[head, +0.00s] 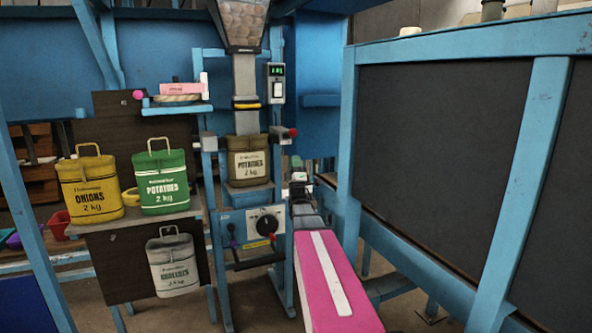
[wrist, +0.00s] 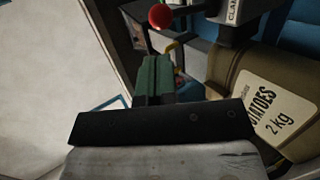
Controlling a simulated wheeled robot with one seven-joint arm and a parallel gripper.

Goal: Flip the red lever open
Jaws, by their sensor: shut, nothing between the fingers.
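The red lever's round knob (head: 293,132) is at the right side of the sack-filling stand in the head view. In the wrist view the red knob (wrist: 160,16) is at the top, on an arm beside a grey block (wrist: 232,12) with a partly cut-off label starting "CLAM". My gripper (head: 297,163) is just below the knob in the head view. In the wrist view its green fingers (wrist: 153,72) are shut and empty, apart from the knob. An olive potatoes sack (head: 249,165) sits under the spout, and close on the right in the wrist view (wrist: 250,90).
A dial panel (head: 265,224) is below the sack. A yellow onions sack (head: 89,190) and a green potatoes sack (head: 160,183) stand on a shelf at left. A blue-framed dark panel (head: 450,145) fills the right side. A small display box (head: 276,83) hangs above the knob.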

